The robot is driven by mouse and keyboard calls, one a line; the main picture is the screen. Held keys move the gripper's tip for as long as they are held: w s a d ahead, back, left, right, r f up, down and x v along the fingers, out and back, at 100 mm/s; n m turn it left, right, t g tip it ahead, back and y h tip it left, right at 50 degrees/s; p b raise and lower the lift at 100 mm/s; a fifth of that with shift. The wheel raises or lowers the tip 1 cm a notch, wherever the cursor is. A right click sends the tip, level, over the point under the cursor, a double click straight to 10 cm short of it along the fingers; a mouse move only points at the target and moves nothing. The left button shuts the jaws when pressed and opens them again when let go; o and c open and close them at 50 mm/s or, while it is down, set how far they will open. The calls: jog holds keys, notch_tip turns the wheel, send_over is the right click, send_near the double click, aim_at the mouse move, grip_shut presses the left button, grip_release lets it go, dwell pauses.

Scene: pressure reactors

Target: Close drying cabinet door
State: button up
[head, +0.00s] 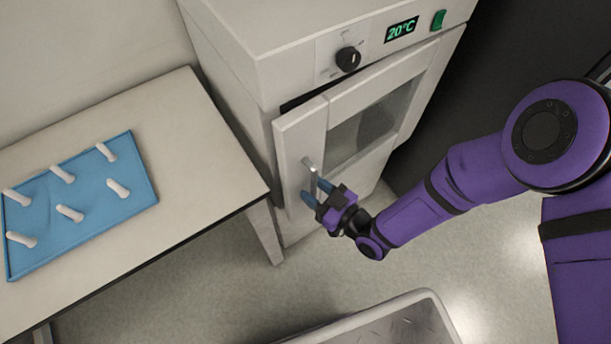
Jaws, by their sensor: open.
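The drying cabinet (237,62) is a pale grey box with a dark knob, a green 20°C display and a green switch on its top front. Its door (295,140) has a glass window and stands slightly ajar, with a dark gap along its upper left edge. A metal bar handle (311,166) is on the door's left part. My gripper (315,186) is at the lower end of this handle, with its blue fingers open. I cannot tell whether the fingers touch the handle or lie around it.
A light table (190,150) stands left of the cabinet, close to its side. On it is a blue tray (90,195) with several white pegs. A grey metal-floored cart or platform (390,325) is at the bottom. Bare floor (300,280) lies in front of the cabinet.

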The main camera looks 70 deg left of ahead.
aim_at(304, 180)
jog(key=shift+a, duration=0.15)
jog(key=shift+s, duration=0.1)
grip_shut()
jog(key=shift+m+t+y, duration=0.3)
jog(key=shift+m+t, duration=0.1)
jog(key=shift+t, duration=0.2)
jog(key=x, duration=0.4)
jog(key=shift+a, duration=0.35)
grip_release()
jog(key=shift+a, duration=0.1)
jog(key=v, duration=1.1)
